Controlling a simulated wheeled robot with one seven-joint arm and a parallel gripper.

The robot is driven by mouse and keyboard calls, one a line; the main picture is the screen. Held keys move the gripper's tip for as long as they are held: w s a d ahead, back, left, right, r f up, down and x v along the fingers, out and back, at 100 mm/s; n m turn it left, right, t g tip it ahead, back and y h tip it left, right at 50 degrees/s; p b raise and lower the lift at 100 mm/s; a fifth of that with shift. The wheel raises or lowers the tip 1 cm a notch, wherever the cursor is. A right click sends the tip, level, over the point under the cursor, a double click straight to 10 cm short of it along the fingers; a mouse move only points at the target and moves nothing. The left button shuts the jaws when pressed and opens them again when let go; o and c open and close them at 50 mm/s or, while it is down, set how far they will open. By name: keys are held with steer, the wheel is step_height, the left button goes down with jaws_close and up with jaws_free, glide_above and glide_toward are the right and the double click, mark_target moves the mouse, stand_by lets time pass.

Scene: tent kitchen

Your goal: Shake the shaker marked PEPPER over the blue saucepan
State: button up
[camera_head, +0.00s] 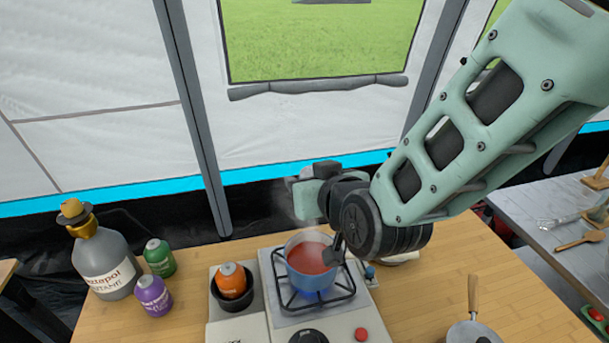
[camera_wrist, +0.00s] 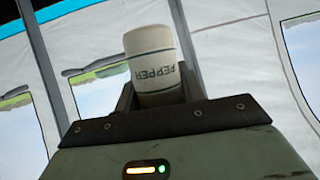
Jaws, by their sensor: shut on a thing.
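The white shaker marked PEPPER (camera_wrist: 152,62) is in the wrist view, its lettering upside down in the picture. My gripper (camera_wrist: 156,98) is shut on it. In the head view my gripper (camera_head: 306,192) is above the blue saucepan (camera_head: 312,282), slightly toward its far side. The shaker cannot be made out clearly there; a pale haze hangs by the gripper. The saucepan holds red liquid and stands on the lit burner, with blue flame under it. I cannot tell whether any pepper is falling.
A small pan (camera_head: 472,331) lies at front right. Bare wood lies between the burner and that pan.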

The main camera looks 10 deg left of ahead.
steer(key=shift+s+a+f+m+g+y+b, duration=0.1)
steer(key=shift+f+m+g+y+b, duration=0.25)
steer(key=shift+f+m+b, duration=0.55)
steer(key=shift+s+a+f+m+g+y+b, duration=0.25)
steer(key=shift+a+f+m+g+y+b, duration=0.15)
steer(key=shift+m+y+b, duration=0.5)
steer(key=f+m+t+y+b, duration=0.1)
steer(key=m+y+b, duration=0.1)
steer(key=m, duration=0.4)
steer(key=f+m+t+y+b, duration=0.1)
steer(key=m+y+b, duration=0.1)
steer(key=m+b, duration=0.3)
steer(key=a+f+m+t+y+b, duration=0.1)
steer(key=m+y+b, duration=0.1)
steer(key=m+b, duration=0.2)
steer(key=shift+s+f+m+t, duration=0.1)
steer(key=shift+s+m+t, duration=0.1)
steer(key=shift+m, duration=0.65)
steer(key=shift+s+f+m+t, duration=0.1)
steer(key=shift+s+m, duration=0.05)
steer(key=shift+m, duration=0.7)
steer(key=shift+r, duration=0.1)
